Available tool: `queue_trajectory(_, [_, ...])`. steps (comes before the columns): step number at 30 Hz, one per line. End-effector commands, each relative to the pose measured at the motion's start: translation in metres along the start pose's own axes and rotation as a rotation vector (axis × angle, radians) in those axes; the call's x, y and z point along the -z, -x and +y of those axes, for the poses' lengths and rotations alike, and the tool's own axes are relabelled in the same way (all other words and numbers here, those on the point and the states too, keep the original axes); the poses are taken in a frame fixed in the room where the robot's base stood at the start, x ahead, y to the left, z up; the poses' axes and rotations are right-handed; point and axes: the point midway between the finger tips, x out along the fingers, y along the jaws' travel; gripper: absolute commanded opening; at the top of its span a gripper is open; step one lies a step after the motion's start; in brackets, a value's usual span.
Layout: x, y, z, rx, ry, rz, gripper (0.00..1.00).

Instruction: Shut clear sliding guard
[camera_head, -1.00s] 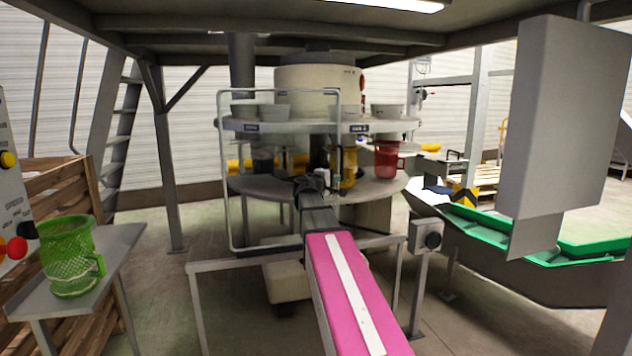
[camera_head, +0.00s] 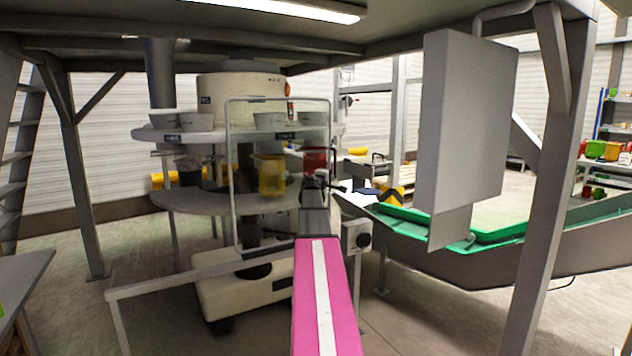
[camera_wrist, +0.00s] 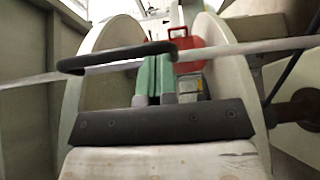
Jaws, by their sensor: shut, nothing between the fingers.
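The clear sliding guard (camera_head: 232,170) is a see-through panel in a thin grey rounded frame. In the head view it stands upright before the round machine, covering the right part of its front; cups show through it. My gripper (camera_head: 316,183) is at the guard's right edge. In the wrist view a dark handle (camera_wrist: 90,63) sits on a pale bar of the guard's frame (camera_wrist: 245,48). The green fingers of my gripper (camera_wrist: 157,60) are shut with nothing between them. Their tips are at the handle's right end; whether they touch it I cannot tell.
The machine has round shelves (camera_head: 175,202) with bowls, a yellow cup (camera_head: 271,175) and a red jug (camera_wrist: 188,52). A low rail (camera_head: 190,279) crosses in front. A grey box (camera_head: 470,125) hangs at the right, above a green-edged conveyor (camera_head: 500,233). A post (camera_head: 550,180) stands farther right.

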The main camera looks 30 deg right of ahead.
Motion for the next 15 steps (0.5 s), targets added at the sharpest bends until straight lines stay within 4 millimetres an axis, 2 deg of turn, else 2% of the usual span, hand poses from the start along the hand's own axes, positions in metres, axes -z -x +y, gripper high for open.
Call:
queue_trajectory(3, [-0.006,-0.012,0.0,0.0,-0.001,0.0,0.0])
queue_trajectory(15, [-0.012,-0.02,0.001,0.0,0.001,-0.005,0.0])
